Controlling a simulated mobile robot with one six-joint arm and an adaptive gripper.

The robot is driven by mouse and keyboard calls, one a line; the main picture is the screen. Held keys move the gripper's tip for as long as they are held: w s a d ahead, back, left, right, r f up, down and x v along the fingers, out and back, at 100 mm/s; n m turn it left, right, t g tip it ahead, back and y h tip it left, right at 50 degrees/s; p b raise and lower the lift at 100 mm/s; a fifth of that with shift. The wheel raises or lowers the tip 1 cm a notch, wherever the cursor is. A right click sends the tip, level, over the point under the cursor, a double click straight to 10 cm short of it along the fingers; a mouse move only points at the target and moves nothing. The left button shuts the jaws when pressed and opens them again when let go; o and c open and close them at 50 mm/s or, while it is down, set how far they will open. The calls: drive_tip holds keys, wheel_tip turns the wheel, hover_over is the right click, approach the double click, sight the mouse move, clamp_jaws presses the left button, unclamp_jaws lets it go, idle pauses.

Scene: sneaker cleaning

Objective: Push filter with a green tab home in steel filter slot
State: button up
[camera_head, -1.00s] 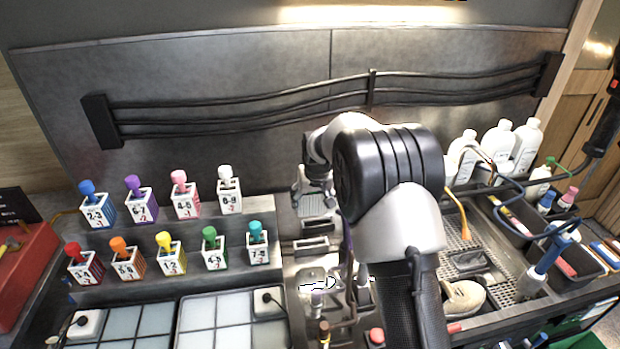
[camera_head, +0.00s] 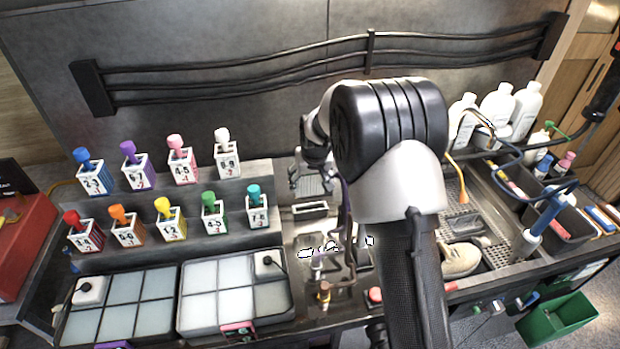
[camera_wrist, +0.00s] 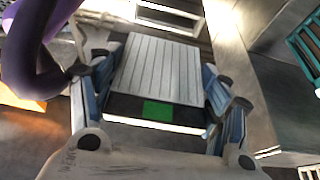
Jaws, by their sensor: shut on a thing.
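The filter with a green tab is a pale, pleated panel (camera_wrist: 160,68) with a dark near edge; its green tab (camera_wrist: 158,110) faces the wrist camera. My gripper (camera_wrist: 163,85) is shut on the filter, with blue-grey finger pads along its left and right sides. The filter also shows small in the head view (camera_head: 318,185), between the fingers. A pale steel frame (camera_wrist: 170,14) lies just beyond the filter's far end in the wrist view. In the head view a steel slot frame (camera_head: 311,210) stands just in front of the gripper. I cannot tell whether the filter's far end is inside a slot.
A purple hose (camera_wrist: 35,60) curves close by on the left in the wrist view. A stepped rack of numbered bottles (camera_head: 165,242) stands left. Lidded trays (camera_head: 235,330) lie in front. A sink grate (camera_head: 500,252) with a shoe (camera_head: 460,258) is to the right.

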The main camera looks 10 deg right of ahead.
sight(310, 188)
drive_tip(key=shift+f+b, duration=1.3)
drive_tip(key=shift+f, duration=0.9)
drive_tip(key=shift+f+b, duration=1.75)
drive_tip(key=shift+f, duration=0.5)
drive_tip(key=o, duration=1.1)
drive_tip(key=shift+r, duration=0.15)
drive_tip(key=v, duration=1.1)
drive_tip(key=shift+s+r, duration=0.15)
drive_tip(key=shift+r, duration=0.25)
